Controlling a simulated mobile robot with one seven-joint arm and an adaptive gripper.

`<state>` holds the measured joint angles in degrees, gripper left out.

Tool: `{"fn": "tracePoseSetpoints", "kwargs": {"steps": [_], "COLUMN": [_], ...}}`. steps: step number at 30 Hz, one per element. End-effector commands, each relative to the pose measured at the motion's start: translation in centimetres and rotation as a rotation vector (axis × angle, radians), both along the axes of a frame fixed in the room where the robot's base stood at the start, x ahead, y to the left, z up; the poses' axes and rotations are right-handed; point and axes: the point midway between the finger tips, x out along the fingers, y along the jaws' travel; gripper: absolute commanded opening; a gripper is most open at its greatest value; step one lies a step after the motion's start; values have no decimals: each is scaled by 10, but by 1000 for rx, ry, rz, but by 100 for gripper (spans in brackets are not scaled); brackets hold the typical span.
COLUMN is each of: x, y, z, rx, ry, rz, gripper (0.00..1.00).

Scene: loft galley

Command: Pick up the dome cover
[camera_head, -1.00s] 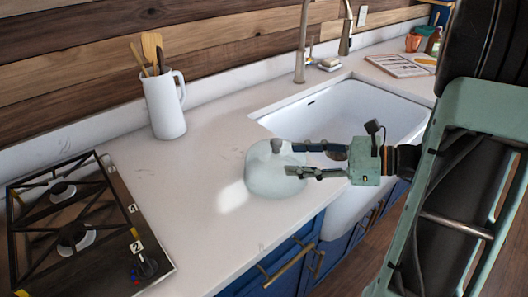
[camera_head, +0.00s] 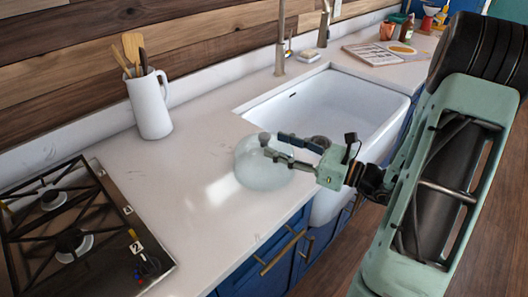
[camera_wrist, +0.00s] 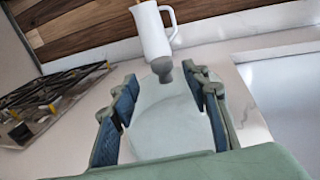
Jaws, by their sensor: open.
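The dome cover (camera_head: 258,174) is a pale, see-through rounded cover with a grey knob (camera_wrist: 162,68) on top. It stands on the white counter just left of the sink's front corner. My gripper (camera_head: 272,144) comes in from the right at the height of the dome's top. Its fingers are open. In the wrist view the dome cover (camera_wrist: 165,112) lies between the two spread fingers, with the knob near the fingertips. I cannot tell whether either finger touches it.
A white pitcher (camera_head: 150,106) with utensils stands behind on the counter (camera_head: 180,165). A gas hob (camera_head: 75,225) is at left. The sink (camera_head: 335,105) and a tall faucet (camera_head: 281,40) are right and behind. Blue cabinets (camera_head: 262,265) lie below the counter's front edge.

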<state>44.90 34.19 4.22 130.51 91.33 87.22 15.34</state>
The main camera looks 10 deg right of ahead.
Motion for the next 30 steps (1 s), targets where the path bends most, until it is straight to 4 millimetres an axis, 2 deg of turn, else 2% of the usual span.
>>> {"fn": "tracePoseSetpoints", "kwargs": {"steps": [10, 20, 30], "x": [34, 39, 39], "y": [31, 35, 35], "z": [4, 4, 4], "rx": [-1, -1, -1], "ry": [-1, -1, -1], "rz": [5, 1, 1], "gripper": [43, 43, 5]}}
